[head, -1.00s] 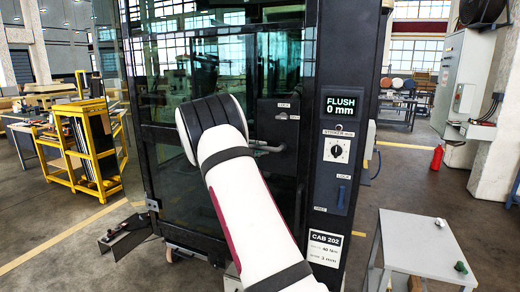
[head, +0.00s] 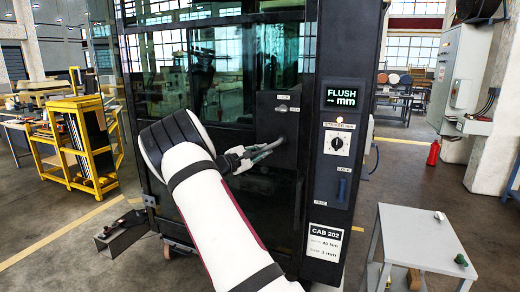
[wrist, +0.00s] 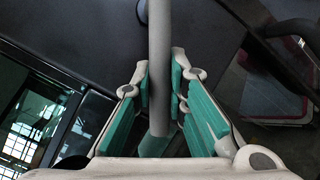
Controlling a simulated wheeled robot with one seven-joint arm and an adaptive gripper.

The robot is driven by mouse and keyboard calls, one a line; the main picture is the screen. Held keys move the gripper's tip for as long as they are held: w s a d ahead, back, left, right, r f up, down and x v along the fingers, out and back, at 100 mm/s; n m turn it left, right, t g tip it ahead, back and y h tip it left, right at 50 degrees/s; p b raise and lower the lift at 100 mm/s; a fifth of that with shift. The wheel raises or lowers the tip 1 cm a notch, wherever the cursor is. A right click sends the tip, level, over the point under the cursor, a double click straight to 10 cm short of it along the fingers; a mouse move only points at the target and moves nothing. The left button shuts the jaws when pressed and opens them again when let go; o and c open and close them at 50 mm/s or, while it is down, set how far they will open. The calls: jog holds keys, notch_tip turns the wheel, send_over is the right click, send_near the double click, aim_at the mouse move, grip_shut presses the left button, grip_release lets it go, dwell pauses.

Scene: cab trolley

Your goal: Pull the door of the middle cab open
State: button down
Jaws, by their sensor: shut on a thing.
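The cab (head: 338,70), labelled CAB 202, stands in front of me with a dark-framed glass door (head: 215,85). A grey bar handle (head: 270,147) sticks out from the dark lock plate on the door's right side. My gripper (head: 240,158) is shut on the outer part of the handle. In the wrist view the handle (wrist: 159,50) runs between the green-padded fingers of my gripper (wrist: 160,95). My arm hides the door's lower middle. I cannot tell whether a gap shows at the door's edge.
The cab's post carries a display (head: 341,97) reading FLUSH, its number unclear, and a knob (head: 337,143). A grey table (head: 425,240) stands close at right. A yellow rack (head: 85,145) stands at left, with floor between it and the cab.

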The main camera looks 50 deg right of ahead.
jog(key=shift+s+d+f+n, duration=0.1)
jog(key=shift+s+f+n, duration=0.2)
jog(key=shift+n, duration=0.4)
jog(key=shift+w+f+h, duration=0.1)
jog(key=shift+h, duration=0.2)
jog(key=s+a+m+g+b, duration=0.1)
jog(key=a+g, duration=0.3)
jog(key=a, duration=2.9)
jog(key=shift+s+m, duration=0.7)
